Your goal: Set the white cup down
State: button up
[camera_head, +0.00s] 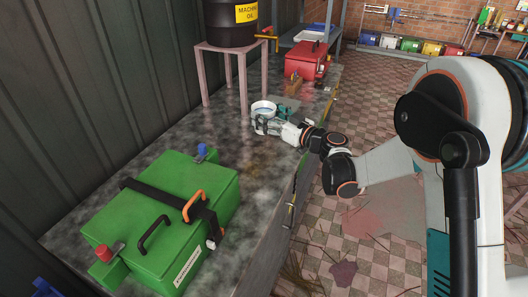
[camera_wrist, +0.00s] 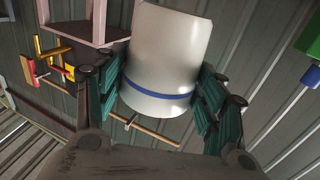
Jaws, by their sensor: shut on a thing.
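The white cup (camera_head: 263,107) is in my gripper (camera_head: 266,122), over the grey counter near the pink stand in the head view. In the wrist view the cup (camera_wrist: 165,55) fills the middle, white with a blue band. The green-padded fingers of my gripper (camera_wrist: 160,100) are shut on it from both sides. Its rim faces up in the head view and its inside looks bluish. I cannot tell whether its base touches the counter (camera_head: 200,135).
A green machine box (camera_head: 165,225) with handles stands at the near left of the counter. A pink stand (camera_head: 243,82) carries a black oil drum (camera_head: 230,22). A red box (camera_head: 306,62) is farther back. Bare counter lies between the green box and the cup.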

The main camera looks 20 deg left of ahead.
notch_tip(320, 180, down, 14)
jog(key=b, duration=0.4)
jog(key=shift+r, duration=0.25)
jog(key=shift+f+b, duration=0.15)
jog(key=shift+b, duration=0.15)
jog(key=o, duration=1.5)
